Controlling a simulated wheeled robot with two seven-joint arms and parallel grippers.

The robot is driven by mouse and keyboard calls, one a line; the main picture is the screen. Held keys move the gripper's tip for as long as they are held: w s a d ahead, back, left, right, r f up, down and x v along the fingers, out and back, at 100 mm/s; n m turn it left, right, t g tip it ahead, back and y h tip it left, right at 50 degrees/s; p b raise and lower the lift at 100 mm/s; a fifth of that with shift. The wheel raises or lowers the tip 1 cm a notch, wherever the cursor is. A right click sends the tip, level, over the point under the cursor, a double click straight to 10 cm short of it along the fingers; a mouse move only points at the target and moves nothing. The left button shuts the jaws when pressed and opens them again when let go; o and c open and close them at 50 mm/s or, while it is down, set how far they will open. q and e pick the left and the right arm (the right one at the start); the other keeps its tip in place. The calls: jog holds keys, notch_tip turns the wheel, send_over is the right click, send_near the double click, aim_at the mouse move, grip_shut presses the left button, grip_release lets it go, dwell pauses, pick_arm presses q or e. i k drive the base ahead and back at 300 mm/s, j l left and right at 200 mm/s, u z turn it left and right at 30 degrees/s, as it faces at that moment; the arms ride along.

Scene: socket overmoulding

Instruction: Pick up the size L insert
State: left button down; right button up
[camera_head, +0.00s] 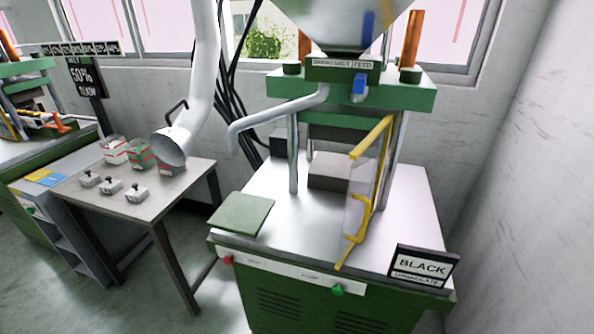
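Three small grey metal blocks with dark knobs on top stand in a row at the front of the side table (160,208): a left block (90,179), a middle block (110,186) and a right block (136,193). They look alike, and I see no readable size mark, so I cannot tell which, if any, is the size L insert. Neither of my grippers is in view.
Several labelled tubs, including a green one (140,155), stand behind the blocks. The green press (345,95), with a yellow-framed guard (366,195) and BLACK sign (424,265), stands right.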

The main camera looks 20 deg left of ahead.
aim_at(90, 180)
jog(key=j, duration=0.7)
jog(key=i+j, duration=0.15)
jog(key=j, duration=1.3)
jog(key=i, duration=0.05)
